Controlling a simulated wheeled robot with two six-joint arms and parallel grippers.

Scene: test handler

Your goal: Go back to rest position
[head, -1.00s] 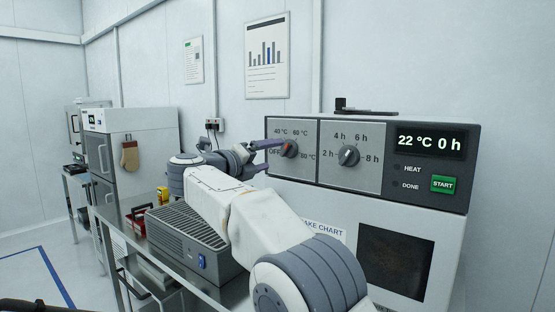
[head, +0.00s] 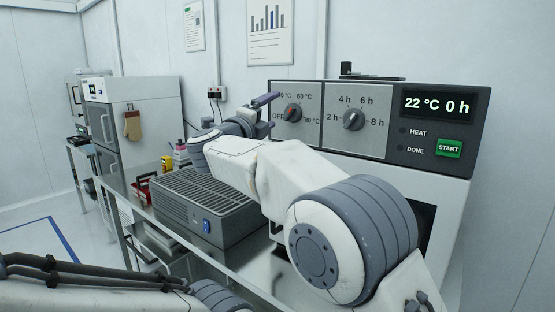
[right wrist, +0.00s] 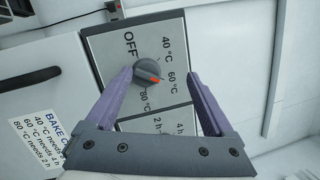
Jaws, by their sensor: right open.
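My right gripper (head: 268,112) is open and empty, just left of the oven's temperature knob (head: 293,113) in the head view. In the right wrist view, the right gripper (right wrist: 158,78) has its two purple fingers apart, with the temperature knob (right wrist: 146,72) visible between them from a distance. The knob's orange mark points to the side of the 60 °C and 80 °C labels; its exact setting is hard to tell. My left arm shows only as a white link with black cables at the lower left of the head view; its gripper is out of view.
The oven (head: 455,180) stands at the right, with a time knob (head: 354,118), a display (head: 437,103) reading 22 °C 0 h and a green START button (head: 449,148). A grey ribbed unit (head: 200,207) sits on the steel bench under my right arm.

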